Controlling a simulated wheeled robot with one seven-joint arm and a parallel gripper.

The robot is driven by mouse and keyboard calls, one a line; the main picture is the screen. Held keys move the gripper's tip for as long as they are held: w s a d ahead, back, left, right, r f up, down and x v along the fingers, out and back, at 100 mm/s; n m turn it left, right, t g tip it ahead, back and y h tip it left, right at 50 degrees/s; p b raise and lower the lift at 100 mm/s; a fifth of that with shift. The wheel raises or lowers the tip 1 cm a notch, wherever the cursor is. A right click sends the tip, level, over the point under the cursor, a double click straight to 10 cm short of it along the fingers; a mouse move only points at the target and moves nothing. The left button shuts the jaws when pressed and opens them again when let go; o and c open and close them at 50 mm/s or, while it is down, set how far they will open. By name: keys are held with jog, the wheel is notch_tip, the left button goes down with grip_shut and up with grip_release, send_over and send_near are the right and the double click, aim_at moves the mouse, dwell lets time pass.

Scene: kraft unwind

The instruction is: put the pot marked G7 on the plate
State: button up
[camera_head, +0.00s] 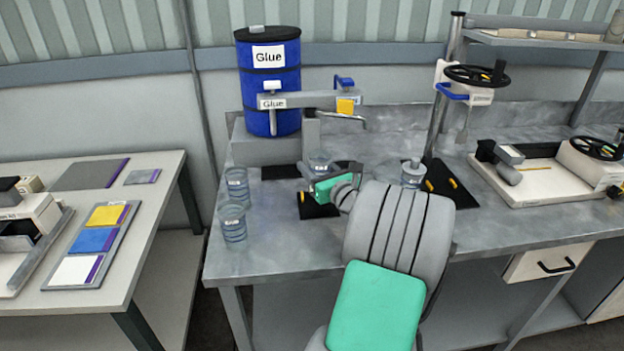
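Several clear, banded pots with small white labels stand on the grey bench. Two are at the left, a rear pot (237,187) and a front pot (234,224). A third pot (320,160) stands just behind my gripper, and another pot (412,174), with something on top, is right of my arm. The label marks are too small to read, so I cannot tell which is G7. Dark flat plates lie under the tap (279,172), below my gripper (318,211) and at the right (455,190). My gripper (303,181) points left; its fingers are small and partly hidden.
A blue Glue drum (270,90) with a dispensing arm and tap (345,115) stands at the back. A hand-wheel press (475,80) and a white machine (560,175) are at the right. A side table (150,220) holds coloured cards. The bench's front left is clear.

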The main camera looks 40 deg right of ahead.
jog(key=shift+w+f, duration=0.25)
jog(key=shift+f, duration=0.75)
jog(key=shift+w+f, duration=0.2)
jog(key=shift+f, duration=0.75)
jog(key=shift+b, duration=0.3)
jog(key=shift+f, duration=0.2)
jog(key=o, duration=1.4)
jog(key=shift+o, duration=0.2)
jog(key=shift+r, duration=0.2)
jog(key=v, duration=1.2)
